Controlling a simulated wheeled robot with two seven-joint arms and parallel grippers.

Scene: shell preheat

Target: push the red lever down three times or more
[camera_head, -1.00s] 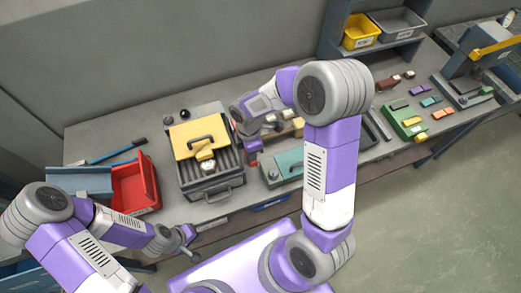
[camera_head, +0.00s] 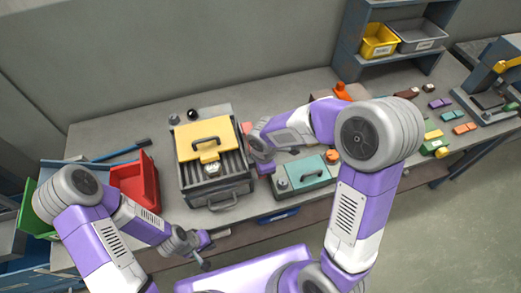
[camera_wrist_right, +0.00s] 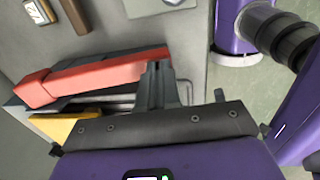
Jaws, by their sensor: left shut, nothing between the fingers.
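A red bar (camera_wrist_right: 95,76), which looks like the red lever's handle, lies across the left of the right wrist view. My right gripper (camera_wrist_right: 162,82) has its fingers close together at the bar's right end; whether they touch it is unclear. In the head view my right arm reaches in from the right, its hand (camera_head: 260,150) beside the ribbed grill unit (camera_head: 216,196); its fingertips are hidden. An orange-red piece (camera_head: 341,91) shows behind that arm, partly hidden. My left gripper (camera_head: 204,260) is shut and empty in front of the table edge.
A yellow plate with a handle (camera_head: 190,150) lies on the grill unit. A teal box (camera_head: 307,170) stands right of it, a red bin (camera_head: 140,185) left. A shelf with yellow (camera_head: 378,42) and grey bins (camera_head: 422,36) stands behind. Small coloured blocks lie at the right.

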